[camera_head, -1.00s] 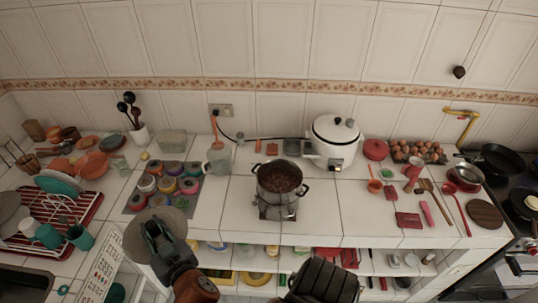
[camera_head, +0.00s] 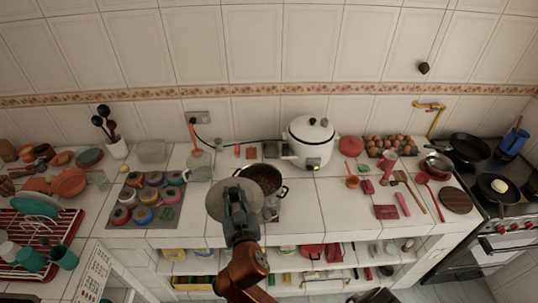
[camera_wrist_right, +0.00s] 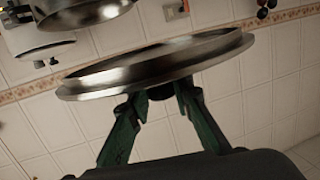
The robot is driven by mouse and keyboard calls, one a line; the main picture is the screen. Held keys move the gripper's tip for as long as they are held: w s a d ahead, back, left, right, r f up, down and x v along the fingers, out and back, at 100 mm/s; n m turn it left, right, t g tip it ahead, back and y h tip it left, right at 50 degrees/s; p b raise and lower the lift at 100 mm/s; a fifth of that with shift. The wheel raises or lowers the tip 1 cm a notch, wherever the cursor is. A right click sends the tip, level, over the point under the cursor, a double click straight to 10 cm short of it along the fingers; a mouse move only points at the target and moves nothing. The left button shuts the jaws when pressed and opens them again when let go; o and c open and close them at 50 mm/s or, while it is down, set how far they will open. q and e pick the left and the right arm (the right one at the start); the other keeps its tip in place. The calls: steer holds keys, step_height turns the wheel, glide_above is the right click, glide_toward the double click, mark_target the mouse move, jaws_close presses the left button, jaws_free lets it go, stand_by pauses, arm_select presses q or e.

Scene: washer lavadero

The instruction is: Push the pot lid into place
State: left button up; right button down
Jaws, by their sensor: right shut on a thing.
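The pot (camera_head: 264,175) stands on a small burner on the counter, with dark reddish-brown contents. It seems to show near the top of the right wrist view (camera_wrist_right: 88,12), where the picture is upside down. My right gripper (camera_head: 241,228) is shut on the round grey pot lid (camera_head: 226,203) and holds it in the air. In the head view the lid covers the pot's front-left part. In the right wrist view the gripper fingers (camera_wrist_right: 162,95) meet at the middle of the lid (camera_wrist_right: 160,72). A gap shows between lid and pot there. My left gripper is out of view.
A white rice cooker (camera_head: 310,143) stands behind and right of the pot. A jug (camera_head: 199,165) and a tray of colourful jars (camera_head: 148,200) are on the left. Red utensils (camera_head: 402,203) lie on the right. Open shelves (camera_head: 300,265) are below the counter.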

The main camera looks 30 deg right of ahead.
arm_select(q)
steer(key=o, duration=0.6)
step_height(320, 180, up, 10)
steer(key=p, duration=0.8)
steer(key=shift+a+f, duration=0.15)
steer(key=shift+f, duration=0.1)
arm_select(e)
steer(key=shift+m+h, duration=0.3)
steer(key=shift+h, duration=0.3)
steer(key=w+d, duration=0.2)
steer(key=w+d+r, duration=0.1)
steer(key=w+d, duration=0.1)
steer(key=w+d+r, duration=0.1)
steer(key=w+d, duration=0.1)
steer(key=shift+w+d, duration=0.1)
steer(key=shift+d, duration=0.15)
arm_select(q)
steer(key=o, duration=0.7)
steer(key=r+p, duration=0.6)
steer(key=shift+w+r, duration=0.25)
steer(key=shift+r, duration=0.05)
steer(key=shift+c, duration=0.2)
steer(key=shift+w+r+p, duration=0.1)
steer(key=shift+p, duration=0.2)
arm_select(e)
steer(key=w+d+f, duration=0.3)
steer(key=d, duration=0.5)
steer(key=shift+w+d, duration=0.15)
steer(key=shift+d, duration=0.25)
